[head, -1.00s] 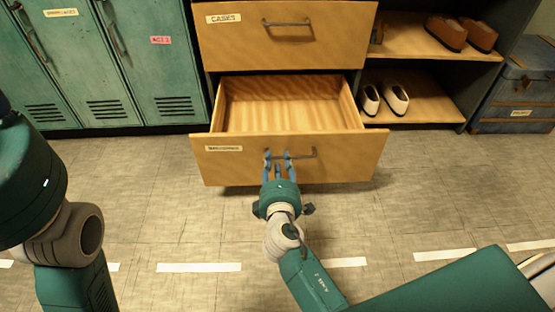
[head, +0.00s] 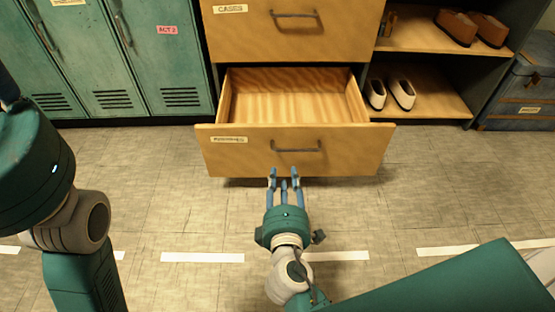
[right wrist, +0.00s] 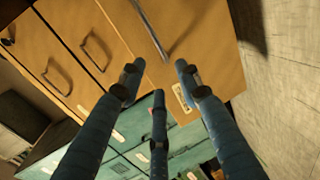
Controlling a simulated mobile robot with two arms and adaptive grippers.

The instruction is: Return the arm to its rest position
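My right gripper (head: 285,178) is in the lower middle of the head view, in front of the pulled-out lower drawer (head: 225,150). Its blue fingers are spread open and empty, just below and apart from the drawer's dark handle (head: 296,150). The drawer is open and the part of its inside that shows is bare. In the right wrist view the open fingers (right wrist: 158,85) point toward the drawer front (right wrist: 205,70) and its handle (right wrist: 150,28). My left arm shows at the left edge of the head view, but its gripper is out of sight.
A shut drawer (head: 345,40) sits above the open one. Green lockers (head: 120,85) stand at left. A shelf at right holds white shoes (head: 402,94) and brown shoes (head: 455,28). A blue trunk (head: 525,90) stands at far right. The tiled floor (head: 430,190) in front is clear.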

